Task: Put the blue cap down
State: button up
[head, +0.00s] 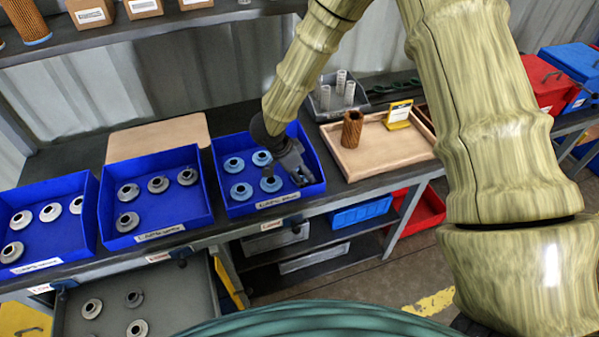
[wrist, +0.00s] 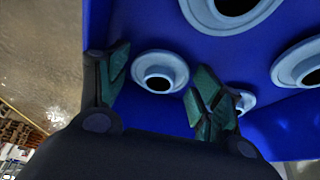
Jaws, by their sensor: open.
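Several light-blue caps with dark centre holes sit in the right-hand blue bin (head: 318,160). One blue cap (head: 271,183) is just left of my gripper (head: 297,176) in the head view. My gripper is low inside this bin, at its right side, with its fingers apart. In the wrist view, a blue cap (wrist: 160,72) lies on the bin floor and appears between the fingertips of my gripper (wrist: 160,88), with nothing seen clamped. Another cap (wrist: 246,101) is partly hidden behind the right finger. Which cap the task means, I cannot tell.
Two more blue bins with grey caps stand to the left: the middle bin (head: 180,213) and the far-left bin (head: 60,235). A wooden tray (head: 390,152) with a brown cartridge (head: 352,129) stands to the right. A grey drawer (head: 180,300) below holds several caps.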

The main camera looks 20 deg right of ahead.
jog(key=b+v, duration=0.1)
jog(key=v, duration=1.1)
jog(key=shift+r, duration=0.2)
